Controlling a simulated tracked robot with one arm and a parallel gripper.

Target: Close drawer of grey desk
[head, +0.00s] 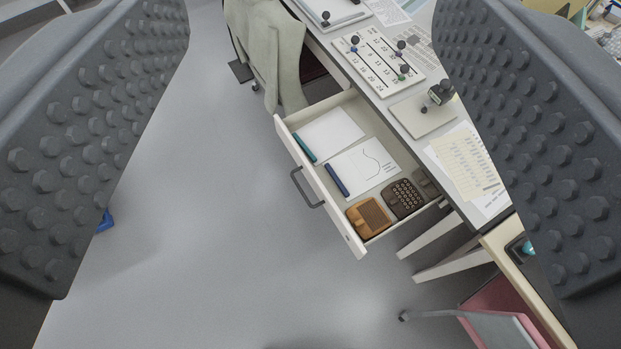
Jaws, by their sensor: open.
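The grey desk (395,107) runs diagonally across the upper right of the head view. Its drawer (326,203) is pulled open toward the lower left, with a dark bar handle (306,188) on its white front.
A chair with a pale cloth (272,48) stands at the desk's upper left. A pink-and-grey chair (503,318) is at the lower right.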

